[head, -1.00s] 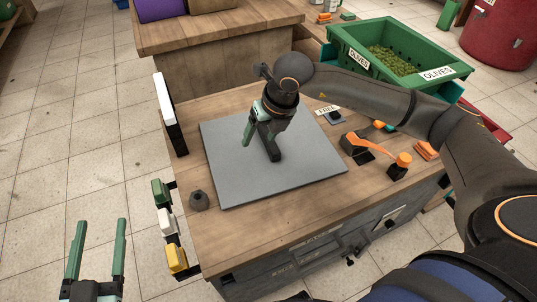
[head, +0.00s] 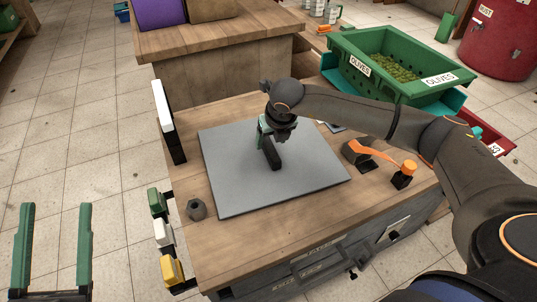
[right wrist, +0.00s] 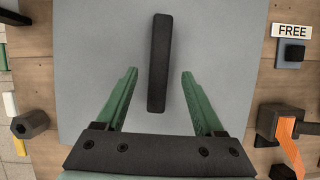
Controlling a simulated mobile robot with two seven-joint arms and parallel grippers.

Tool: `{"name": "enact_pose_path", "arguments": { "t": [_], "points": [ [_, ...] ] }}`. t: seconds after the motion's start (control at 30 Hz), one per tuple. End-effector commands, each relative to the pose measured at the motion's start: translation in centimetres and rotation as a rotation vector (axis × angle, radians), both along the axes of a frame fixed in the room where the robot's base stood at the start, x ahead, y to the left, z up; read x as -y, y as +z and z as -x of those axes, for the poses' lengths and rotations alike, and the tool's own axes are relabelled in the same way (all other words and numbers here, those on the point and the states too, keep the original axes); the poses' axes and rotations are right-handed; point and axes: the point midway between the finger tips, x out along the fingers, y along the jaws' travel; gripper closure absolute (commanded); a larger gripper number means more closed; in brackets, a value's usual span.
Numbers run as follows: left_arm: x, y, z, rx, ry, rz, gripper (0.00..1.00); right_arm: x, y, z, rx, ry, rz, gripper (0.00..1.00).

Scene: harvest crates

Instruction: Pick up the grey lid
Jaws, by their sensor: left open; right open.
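The grey lid (head: 230,180) is a flat square plate lying on the wooden worktop, with a black bar handle (right wrist: 160,50) standing at its middle. My right gripper (head: 266,135) is over the lid at the handle. In the right wrist view, my right gripper's green fingers (right wrist: 159,72) are open, one on each side of the handle with gaps between. The handle is partly hidden by the gripper in the head view. Whether the fingertips are down at the handle's height is hard to tell. My left gripper (head: 57,207) is open and empty, over the floor at the left.
A green olive crate (head: 400,90) stands at the back right. A white-topped post (head: 166,115) rises at the worktop's left edge.

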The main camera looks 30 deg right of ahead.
Motion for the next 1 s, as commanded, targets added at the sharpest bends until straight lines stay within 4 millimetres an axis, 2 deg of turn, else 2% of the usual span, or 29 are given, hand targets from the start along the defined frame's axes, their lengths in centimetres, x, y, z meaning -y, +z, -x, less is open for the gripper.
{"name": "enact_pose_path", "arguments": {
  "t": [0.1, 0.3, 0.63, 1.0],
  "points": [
    [0.2, 1.8, 1.3, 0.103, -0.019, -0.003, 0.31, -0.1, -1.6, -0.7, -0.001, -0.001, -0.001, 0.30],
    [0.5, 4.0, 3.1, 0.220, -0.043, -0.004, 0.31, 0.1, -3.2, -1.4, 0.000, -0.001, 0.000, 0.30],
    [0.6, 4.5, 3.5, 0.243, -0.048, -0.005, 0.31, 0.1, -3.4, -1.5, 0.000, 0.000, 0.000, 0.31],
    [0.6, 4.5, 3.5, 0.241, -0.048, -0.004, 0.31, 0.1, -3.4, -1.5, 0.000, -0.001, 0.000, 0.73]
  ]
}}
